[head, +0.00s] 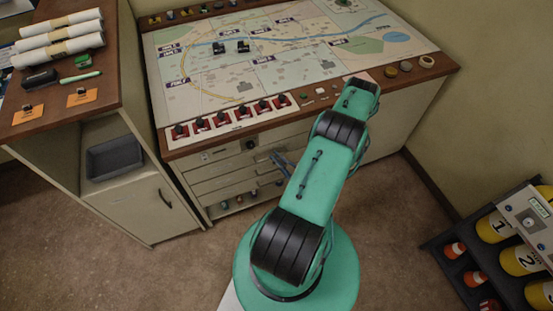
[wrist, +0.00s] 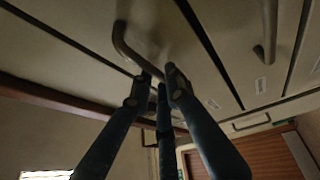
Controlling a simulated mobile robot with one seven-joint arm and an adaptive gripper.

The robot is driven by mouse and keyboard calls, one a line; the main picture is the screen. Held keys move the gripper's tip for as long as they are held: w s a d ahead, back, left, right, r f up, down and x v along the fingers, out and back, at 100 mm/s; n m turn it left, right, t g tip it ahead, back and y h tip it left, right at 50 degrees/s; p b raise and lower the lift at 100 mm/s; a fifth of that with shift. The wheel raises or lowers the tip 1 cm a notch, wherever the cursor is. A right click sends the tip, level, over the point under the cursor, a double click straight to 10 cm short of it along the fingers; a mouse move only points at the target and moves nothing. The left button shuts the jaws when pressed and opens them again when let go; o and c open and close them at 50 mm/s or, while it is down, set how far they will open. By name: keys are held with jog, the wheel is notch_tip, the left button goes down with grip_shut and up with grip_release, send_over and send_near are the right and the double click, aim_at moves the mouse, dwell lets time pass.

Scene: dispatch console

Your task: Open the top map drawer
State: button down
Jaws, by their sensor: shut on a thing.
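The map drawers are pale fronts under the console, left of my arm in the head view. The top map drawer (head: 222,169) lies just below a pale strip with a dark knob. I see no clear gap showing it pulled out. Its bent metal handle (wrist: 125,42) shows in the wrist view, on the front nearest the brown console edge. My gripper (wrist: 160,78) has its dark fingers closed on the lower end of this handle. In the head view my gripper (head: 279,158) is in front of the drawers, its grip too small to make out.
A second handle (wrist: 265,42) sits on the neighbouring drawer front. The map console top (head: 270,60) overhangs the drawers, with red switches along its front. A side cabinet (head: 130,185) stands at left. Bare floor (head: 150,270) lies in front. A rack with yellow cylinders (head: 495,227) is at right.

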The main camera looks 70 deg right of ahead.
jog(key=shift+s, duration=0.1)
jog(key=s+a+b, duration=0.2)
jog(key=s+a, duration=2.3)
jog(key=s, duration=0.1)
jog(key=shift+a, duration=0.4)
jog(key=shift+f, duration=0.1)
dwell(0.4)
jog(key=c, duration=1.7)
grip_release()
jog(key=shift+o, duration=0.2)
jog(key=shift+w, duration=0.1)
